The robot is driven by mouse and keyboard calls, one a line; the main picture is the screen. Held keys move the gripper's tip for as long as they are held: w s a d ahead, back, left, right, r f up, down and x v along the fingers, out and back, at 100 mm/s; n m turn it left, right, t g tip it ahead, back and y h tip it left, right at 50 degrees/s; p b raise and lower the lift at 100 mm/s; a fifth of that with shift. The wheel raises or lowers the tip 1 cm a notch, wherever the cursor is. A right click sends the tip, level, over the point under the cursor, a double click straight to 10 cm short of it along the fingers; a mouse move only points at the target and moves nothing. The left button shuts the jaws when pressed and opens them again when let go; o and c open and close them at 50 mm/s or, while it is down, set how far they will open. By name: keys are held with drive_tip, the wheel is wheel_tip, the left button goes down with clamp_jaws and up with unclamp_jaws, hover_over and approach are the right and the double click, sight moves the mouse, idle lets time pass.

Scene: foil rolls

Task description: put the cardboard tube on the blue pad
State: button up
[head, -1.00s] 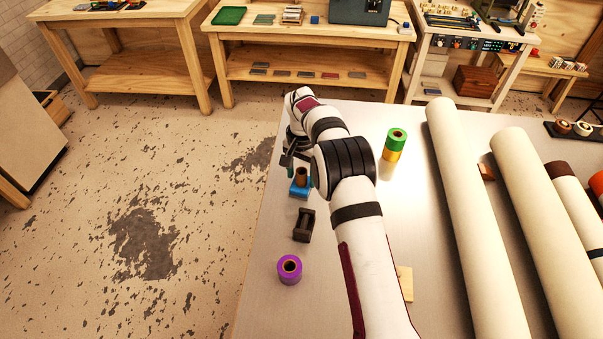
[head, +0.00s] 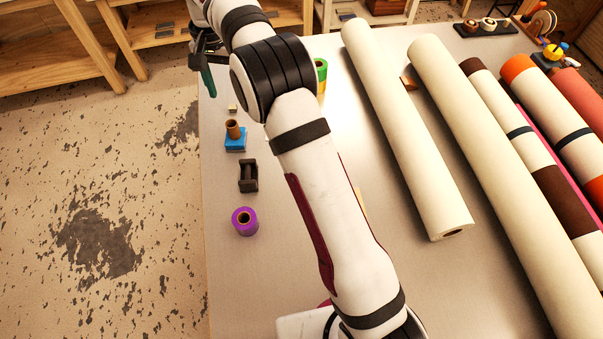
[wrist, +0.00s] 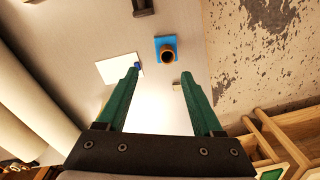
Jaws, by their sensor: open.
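The brown cardboard tube (head: 234,131) stands upright on the blue pad (head: 236,146) near the table's left edge. In the wrist view the tube (wrist: 167,56) shows its open end, within the outline of the pad (wrist: 158,41). My gripper (head: 209,84) is above and beyond the pad in the head view, clear of the tube. In the wrist view its two green fingers (wrist: 161,73) are wide apart, with nothing between them.
A dark holder (head: 248,176) and a purple roll (head: 245,221) stand nearer on the left side. A small pale block (head: 232,108) lies just beyond the pad. A green and yellow roll (head: 321,72) is partly behind my arm. Long cream rolls (head: 400,130) fill the right.

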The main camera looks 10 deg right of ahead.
drive_tip(key=s+d+r, duration=0.6)
drive_tip(key=s+r, duration=0.2)
drive_tip(key=s, duration=0.2)
drive_tip(key=s+d+f, duration=0.2)
drive_tip(key=s, duration=1.2)
drive_tip(key=s+d+f+m+y, duration=0.1)
drive_tip(key=s+d+f, duration=0.1)
drive_tip(key=s, duration=1.1)
drive_tip(key=shift+s+d+f+y, duration=0.2)
drive_tip(key=shift+s+d+y, duration=0.15)
drive_tip(key=shift+d, duration=0.35)
